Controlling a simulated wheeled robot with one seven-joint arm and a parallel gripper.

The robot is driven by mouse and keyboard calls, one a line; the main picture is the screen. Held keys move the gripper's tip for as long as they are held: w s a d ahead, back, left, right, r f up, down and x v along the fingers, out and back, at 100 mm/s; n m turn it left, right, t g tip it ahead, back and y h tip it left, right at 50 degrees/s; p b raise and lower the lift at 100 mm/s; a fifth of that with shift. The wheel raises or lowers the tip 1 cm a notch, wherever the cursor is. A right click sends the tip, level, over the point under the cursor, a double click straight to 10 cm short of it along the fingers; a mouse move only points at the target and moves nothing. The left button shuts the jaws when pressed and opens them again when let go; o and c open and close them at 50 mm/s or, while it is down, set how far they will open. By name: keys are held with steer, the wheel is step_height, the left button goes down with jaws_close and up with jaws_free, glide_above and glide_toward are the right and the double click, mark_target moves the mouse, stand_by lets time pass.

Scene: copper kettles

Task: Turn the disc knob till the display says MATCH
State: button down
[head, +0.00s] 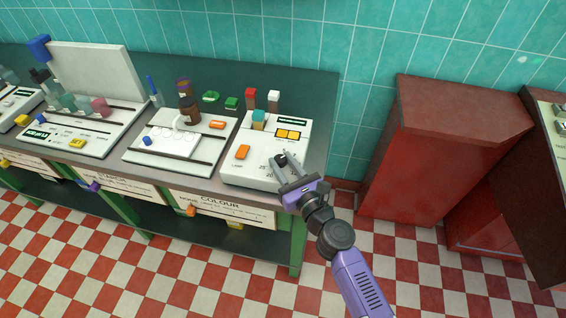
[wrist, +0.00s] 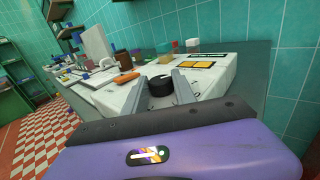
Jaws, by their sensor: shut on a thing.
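The black disc knob (wrist: 160,86) sits on the sloping top of a white instrument box (head: 250,172), at the right end of the bench. It also shows in the head view (head: 280,159), partly covered by my gripper. My gripper (head: 287,164) is shut on the knob, with one grey finger on each side of it in the wrist view. A white pointer mark shows on the knob. The dark display (head: 294,121) is at the back of the box and shows in the wrist view (wrist: 208,54); its text is too small to read.
Two yellow windows (head: 288,134) and an orange switch (head: 242,152) are on the box. A teal-capped holder (head: 258,119) and red and white-capped bottles stand behind. Other instruments fill the bench to the left. A red cabinet (head: 430,140) stands to the right.

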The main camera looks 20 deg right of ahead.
steer(key=shift+a+h, duration=0.1)
steer(key=shift+h, duration=0.2)
steer(key=shift+a+f+m+h+b, duration=0.1)
steer(key=shift+a+m+h+b, duration=0.05)
steer(key=shift+m+h+b, duration=0.5)
steer(key=m+h+b, duration=0.1)
steer(key=h, duration=0.1)
steer(key=m+h, duration=0.2)
steer(key=shift+a+g+h+b, duration=0.2)
steer(key=shift+g+h+b, duration=0.1)
steer(key=shift+h+b, duration=0.1)
steer(key=shift+w+a+m+g+h+b, duration=0.1)
steer(key=shift+m+g+h+b, duration=0.7)
steer(key=shift+h, duration=0.45)
steer(key=shift+w+a+m+g+h+b, duration=0.1)
steer(key=shift+m+g+h+b, duration=0.4)
steer(key=shift+m+h, duration=0.6)
steer(key=shift+h, duration=0.3)
steer(key=c, duration=1)
jaws_free()
steer(key=shift+d, duration=0.1)
steer(key=shift+b+v, duration=0.75)
steer(key=shift+v, duration=3.25)
